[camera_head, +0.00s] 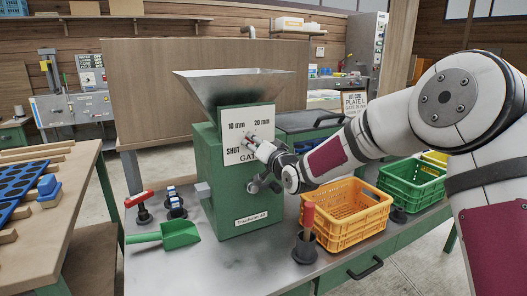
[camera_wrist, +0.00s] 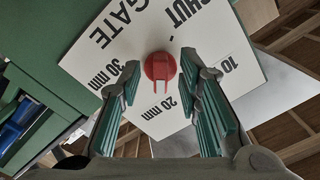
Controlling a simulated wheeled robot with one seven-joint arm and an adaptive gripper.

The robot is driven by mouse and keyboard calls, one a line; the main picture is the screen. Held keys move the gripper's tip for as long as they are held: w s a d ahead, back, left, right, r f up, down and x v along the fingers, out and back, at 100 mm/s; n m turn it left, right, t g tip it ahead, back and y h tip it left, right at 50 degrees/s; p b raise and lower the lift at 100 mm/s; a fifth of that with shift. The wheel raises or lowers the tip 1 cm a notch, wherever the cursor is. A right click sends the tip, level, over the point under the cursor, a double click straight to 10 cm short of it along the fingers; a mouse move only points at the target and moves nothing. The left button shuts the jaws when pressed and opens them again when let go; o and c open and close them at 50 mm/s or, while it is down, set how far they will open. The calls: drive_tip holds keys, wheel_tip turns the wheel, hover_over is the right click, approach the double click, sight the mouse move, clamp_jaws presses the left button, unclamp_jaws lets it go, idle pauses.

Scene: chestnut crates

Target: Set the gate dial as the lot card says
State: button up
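The green mill (camera_head: 240,190) with a metal hopper stands on the bench, its white gate plate (camera_head: 240,132) facing me. In the wrist view the plate (camera_wrist: 150,112) is turned around and reads GATE, SHUT, 10 mm, 20 mm and 30 mm. The red gate dial (camera_wrist: 160,67) sits in its middle; I cannot tell surely which mark it points to. My gripper (camera_head: 256,146) is at the plate and hides the dial in the head view. In the wrist view my gripper (camera_wrist: 165,80) is open, its green-padded fingers apart on either side below the dial. A white card (camera_head: 354,102) reads "PLATE L"; its other text is unreadable.
An orange crate (camera_head: 345,232) and a green crate (camera_head: 412,192) stand right of the mill. A red-handled tool (camera_head: 308,222) stands in front, close under my arm. A green scoop (camera_head: 180,234) and red-handled tool (camera_head: 139,200) are at left. A wooden table (camera_head: 60,235) borders the left.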

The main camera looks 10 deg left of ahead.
drive_tip(key=v, duration=1.1)
drive_tip(key=s+d+f+n+g+h, duration=0.15)
drive_tip(key=s+d+g+h, duration=0.7)
drive_tip(key=s+d, duration=1.25)
drive_tip(key=s+d+f+g+h, duration=0.1)
drive_tip(key=s+d+g, duration=0.15)
drive_tip(key=s, duration=1.25)
drive_tip(key=s+d+f+g, duration=0.1)
drive_tip(key=s+g, duration=0.3)
drive_tip(key=s, duration=1.1)
wheel_tip(320, 180, up, 26)
drive_tip(key=t+p, duration=0.4)
drive_tip(key=p, duration=2.1)
drive_tip(key=shift+w+d+r, duration=0.15)
drive_tip(key=shift+w+d, duration=0.05)
drive_tip(key=shift+w, duration=0.2)
